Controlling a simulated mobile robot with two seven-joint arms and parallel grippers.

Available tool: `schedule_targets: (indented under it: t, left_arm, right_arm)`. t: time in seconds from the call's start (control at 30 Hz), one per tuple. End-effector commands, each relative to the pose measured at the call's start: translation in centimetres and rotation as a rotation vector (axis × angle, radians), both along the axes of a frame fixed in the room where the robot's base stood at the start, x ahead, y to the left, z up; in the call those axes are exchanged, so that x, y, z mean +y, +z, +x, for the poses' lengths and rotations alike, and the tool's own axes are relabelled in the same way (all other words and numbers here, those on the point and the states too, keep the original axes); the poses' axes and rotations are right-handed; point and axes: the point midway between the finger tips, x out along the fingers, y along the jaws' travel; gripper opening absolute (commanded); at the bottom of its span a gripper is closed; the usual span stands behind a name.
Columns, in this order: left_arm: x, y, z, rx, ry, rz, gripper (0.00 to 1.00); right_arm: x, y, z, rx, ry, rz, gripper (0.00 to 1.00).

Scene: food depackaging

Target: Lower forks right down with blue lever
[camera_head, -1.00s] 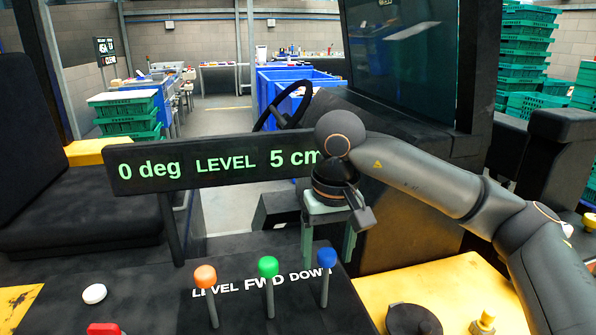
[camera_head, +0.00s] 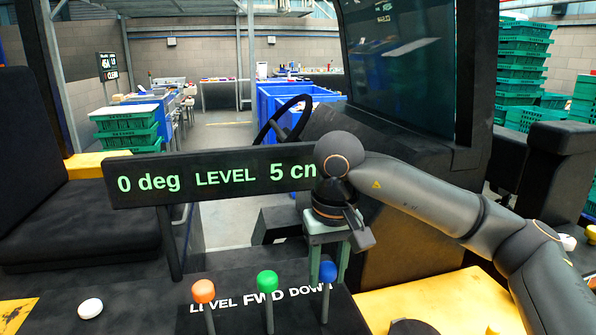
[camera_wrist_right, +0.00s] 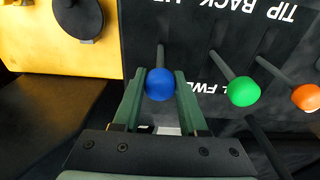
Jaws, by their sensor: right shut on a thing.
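The blue lever (camera_head: 327,272) stands at the right end of a row of levers on the black console. Its ball knob shows between the two green fingers in the right wrist view (camera_wrist_right: 159,84). My right gripper (camera_head: 329,264) reaches down from above and is shut on the blue knob. The word "DOWN" on the console is partly hidden behind the blue lever. My left gripper is not in view, and neither are the forks.
A green-knobbed lever (camera_head: 267,281) and an orange-knobbed lever (camera_head: 203,291) stand left of the blue one. A white button (camera_head: 90,308) is on the left console. A steering wheel (camera_head: 284,120) and blue crates (camera_head: 285,91) lie beyond the display.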

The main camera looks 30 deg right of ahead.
Motion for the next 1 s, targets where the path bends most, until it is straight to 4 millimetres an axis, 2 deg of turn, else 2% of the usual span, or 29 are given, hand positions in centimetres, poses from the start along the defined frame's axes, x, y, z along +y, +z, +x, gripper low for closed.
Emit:
schedule_targets:
  t: [0.8,1.0]
  left_arm:
    - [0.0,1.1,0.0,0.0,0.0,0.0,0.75]
    - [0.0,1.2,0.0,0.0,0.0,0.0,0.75]
  right_arm:
    - [-1.0,-0.5,4.3,-0.002,-0.003,0.002,0.16]
    - [-1.1,-0.6,4.8,-0.003,0.0,0.001,0.16]
